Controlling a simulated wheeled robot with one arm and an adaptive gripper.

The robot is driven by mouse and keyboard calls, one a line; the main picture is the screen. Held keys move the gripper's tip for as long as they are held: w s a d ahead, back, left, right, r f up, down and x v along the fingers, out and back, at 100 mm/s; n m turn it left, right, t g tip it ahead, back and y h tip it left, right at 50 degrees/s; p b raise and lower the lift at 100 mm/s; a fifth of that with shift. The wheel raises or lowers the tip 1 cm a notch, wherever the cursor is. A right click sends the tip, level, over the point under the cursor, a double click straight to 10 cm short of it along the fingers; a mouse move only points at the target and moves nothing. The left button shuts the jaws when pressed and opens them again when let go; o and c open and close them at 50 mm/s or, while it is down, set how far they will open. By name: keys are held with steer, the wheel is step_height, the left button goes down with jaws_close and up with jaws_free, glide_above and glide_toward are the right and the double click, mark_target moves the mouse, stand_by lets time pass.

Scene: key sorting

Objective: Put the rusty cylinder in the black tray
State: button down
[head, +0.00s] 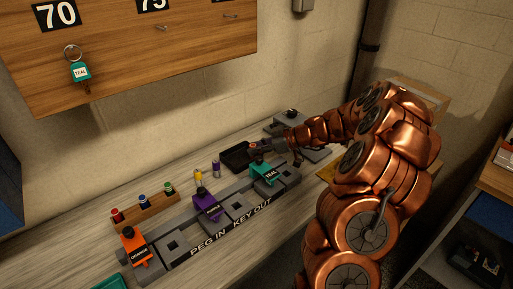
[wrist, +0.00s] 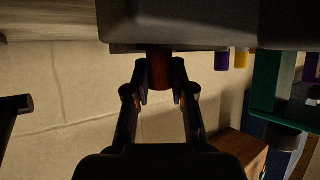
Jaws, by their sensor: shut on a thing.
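My gripper (wrist: 160,88) is shut on the rusty cylinder (wrist: 160,70), a dark reddish-brown piece between the two fingertips in the wrist view. One end of the cylinder meets or goes behind a dark block edge; I cannot tell if it touches. In the head view my gripper (head: 258,147) is at the right side of the black tray (head: 235,160), low over its rim. The cylinder is too small there to make out clearly. The tray is a shallow dark box on the bench, and I see nothing lying in its visible part.
Purple (head: 217,169) and yellow (head: 198,177) cylinders stand left of the tray. A grey peg rail with a teal-tagged block (head: 265,173), a purple one (head: 207,207) and an orange one (head: 136,248) runs in front. A wooden rack (head: 145,210) holds small coloured pegs.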

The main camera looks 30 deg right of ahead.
steer(key=shift+f, duration=0.15)
steer(key=c, duration=1)
jaws_free()
steer(key=shift+r, duration=0.2)
steer(key=b+v, duration=0.1)
steer(key=v, duration=1.1)
steer(key=shift+b, duration=0.4)
steer(key=shift+f, duration=0.15)
